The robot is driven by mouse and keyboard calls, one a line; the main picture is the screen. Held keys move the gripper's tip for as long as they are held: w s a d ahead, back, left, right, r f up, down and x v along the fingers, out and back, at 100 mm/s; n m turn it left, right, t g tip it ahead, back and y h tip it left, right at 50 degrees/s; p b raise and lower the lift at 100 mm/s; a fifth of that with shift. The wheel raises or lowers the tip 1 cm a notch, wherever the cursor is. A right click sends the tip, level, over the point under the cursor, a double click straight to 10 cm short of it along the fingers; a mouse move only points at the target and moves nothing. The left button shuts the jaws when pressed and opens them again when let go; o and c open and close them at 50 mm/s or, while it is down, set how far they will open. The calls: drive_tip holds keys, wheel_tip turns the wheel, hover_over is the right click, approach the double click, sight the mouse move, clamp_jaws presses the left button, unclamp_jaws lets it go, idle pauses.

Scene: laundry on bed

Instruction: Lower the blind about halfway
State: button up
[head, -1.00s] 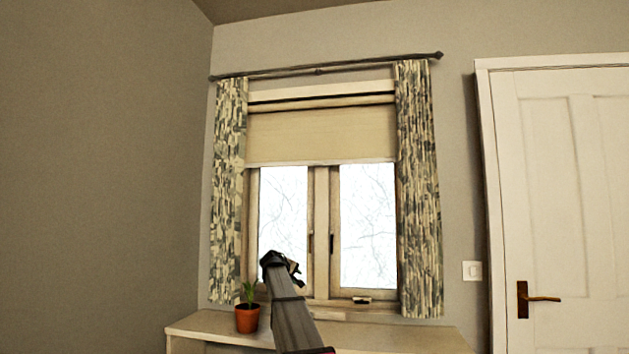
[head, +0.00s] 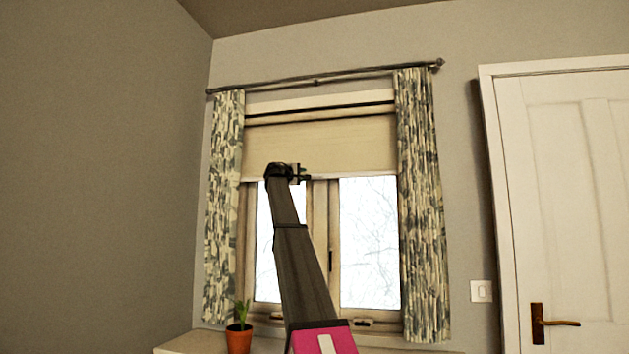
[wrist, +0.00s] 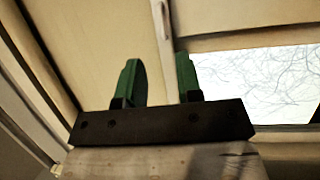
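The cream roller blind (head: 340,145) hangs over the upper part of the window, about its top third. It also fills much of the left of the wrist view (wrist: 90,40), with its bottom edge running near-vertically there. My gripper (head: 304,174) is raised at the blind's bottom edge, near the middle of its width. In the wrist view, the two green fingers of my gripper (wrist: 160,65) stand apart, and the blind's bottom edge shows in the gap between them. Whether the fingers touch it I cannot tell.
Patterned curtains (head: 223,210) hang on both sides of the window (head: 368,245). A potted plant (head: 238,338) stands on the pale surface (head: 190,342) below. A white door (head: 570,200) is on the right. Brown window handles show at the middle frame.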

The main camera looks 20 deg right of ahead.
sight(316, 176)
drive_tip(key=x, duration=1)
drive_tip(key=shift+w+d, duration=0.1)
drive_tip(key=shift+w, duration=0.05)
drive_tip(key=shift+f, duration=0.1)
clamp_jaws()
